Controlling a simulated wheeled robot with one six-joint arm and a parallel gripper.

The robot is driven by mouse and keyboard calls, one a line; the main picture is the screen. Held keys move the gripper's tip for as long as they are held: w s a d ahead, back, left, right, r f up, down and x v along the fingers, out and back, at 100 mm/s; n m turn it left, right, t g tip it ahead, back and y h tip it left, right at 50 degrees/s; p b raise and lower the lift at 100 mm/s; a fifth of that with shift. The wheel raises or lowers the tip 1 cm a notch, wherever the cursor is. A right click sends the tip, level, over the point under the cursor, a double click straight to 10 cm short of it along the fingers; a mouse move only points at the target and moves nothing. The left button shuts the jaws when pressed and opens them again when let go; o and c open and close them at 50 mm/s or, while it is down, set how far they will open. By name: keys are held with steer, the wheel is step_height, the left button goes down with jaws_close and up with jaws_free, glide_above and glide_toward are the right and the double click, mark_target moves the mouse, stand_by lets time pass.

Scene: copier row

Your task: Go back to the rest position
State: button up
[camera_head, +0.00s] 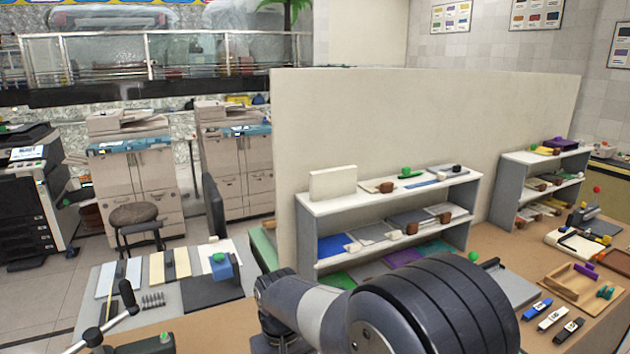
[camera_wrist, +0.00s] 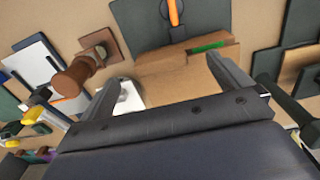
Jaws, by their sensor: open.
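My gripper (camera_wrist: 160,85) shows in the wrist view with its two dark fingers spread apart. No object is held between the fingers. Below them lies a brown cardboard-like box or folder (camera_wrist: 178,76) with a green strip on its edge. A brown stamp-like piece with a round knob (camera_wrist: 72,80) is to the left of the fingers, apart from them. A small white and metal item (camera_wrist: 127,97) is near the left finger, partly hidden by my gripper. In the head view my dark arm fills the lower middle, and the gripper itself is not seen there.
A shelf (camera_head: 390,194) with trays and small items stands against the cream partition (camera_head: 420,120). A second shelf (camera_head: 515,158) is to its right. The brown desk at right holds staplers (camera_head: 553,318) and a wooden tray (camera_head: 580,286). Copiers (camera_head: 135,180) and a stool (camera_head: 136,214) are at left.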

steer(key=shift+r, duration=0.1)
steer(key=shift+r+p, duration=0.8)
steer(key=shift+r, duration=0.05)
step_height(320, 180, up, 11)
step_height(320, 180, down, 16)
steer(key=b, duration=0.4)
steer(key=shift+r, duration=0.2)
step_height(320, 180, up, 7)
steer(key=p, duration=0.4)
steer(key=shift+r, duration=0.2)
